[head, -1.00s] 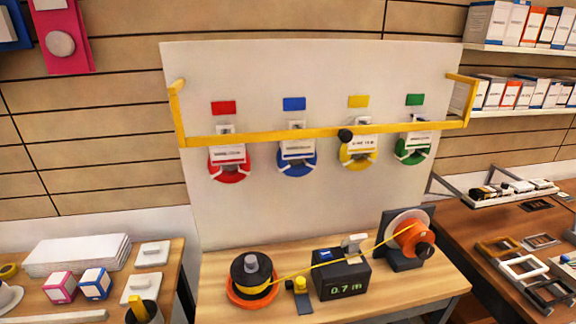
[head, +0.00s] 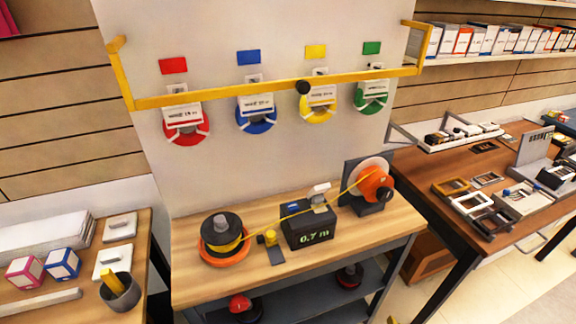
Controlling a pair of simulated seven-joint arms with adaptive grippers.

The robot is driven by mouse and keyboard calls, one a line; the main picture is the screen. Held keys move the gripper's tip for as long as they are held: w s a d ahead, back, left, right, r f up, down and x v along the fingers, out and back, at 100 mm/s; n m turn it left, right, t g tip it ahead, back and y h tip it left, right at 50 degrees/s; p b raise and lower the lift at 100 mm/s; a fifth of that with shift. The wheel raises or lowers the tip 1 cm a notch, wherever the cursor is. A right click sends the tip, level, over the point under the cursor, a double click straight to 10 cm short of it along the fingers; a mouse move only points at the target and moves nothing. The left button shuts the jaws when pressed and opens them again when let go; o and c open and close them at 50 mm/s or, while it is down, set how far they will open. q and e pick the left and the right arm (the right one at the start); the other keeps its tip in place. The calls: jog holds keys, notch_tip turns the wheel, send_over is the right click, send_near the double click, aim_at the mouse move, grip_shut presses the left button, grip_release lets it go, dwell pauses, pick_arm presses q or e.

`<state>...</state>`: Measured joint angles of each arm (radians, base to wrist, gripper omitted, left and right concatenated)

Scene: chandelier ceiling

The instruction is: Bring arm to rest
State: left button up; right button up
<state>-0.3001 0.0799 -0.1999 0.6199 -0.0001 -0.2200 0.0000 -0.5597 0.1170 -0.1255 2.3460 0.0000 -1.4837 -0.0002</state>
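Neither of my arms nor grippers shows in the head view. A wooden workbench (head: 190,286) stands in front of a white panel. On it, yellow cable runs from an orange reel (head: 373,184) on a dark stand, through a black meter (head: 306,231) reading 0.7 m, to a black and orange spool (head: 222,238). A small yellow-topped piece (head: 270,238) stands between the spool and the meter. A yellow bar (head: 230,91) crosses the panel in front of the red (head: 186,127), blue (head: 257,115), yellow (head: 317,106) and green (head: 370,98) reels.
A left table holds a pink box (head: 25,271), a blue box (head: 62,264) and a grey cup (head: 121,292). A right table holds several frames (head: 469,203) and a tray (head: 459,138). Boxes line the upper right shelf (head: 440,62). Open floor (head: 540,290) shows at lower right.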

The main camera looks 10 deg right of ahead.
jog(key=s+a+f+g+y, duration=0.1)
jog(key=s+a+f+y, duration=0.15)
jog(key=f, duration=1.25)
jog(key=s+a+f+g+y, duration=0.1)
jog(key=s+a+f+g, duration=0.15)
jog(key=f, duration=1.25)
jog(key=s+f+m+g, duration=0.2)
jog(key=s+f+m, duration=0.1)
jog(key=s+f, duration=1.3)
jog(key=shift+s+d+f+y, duration=0.2)
jog(key=shift+s+f+y, duration=0.2)
jog(key=shift+s, duration=1.9)
jog(key=shift+o, duration=0.2)
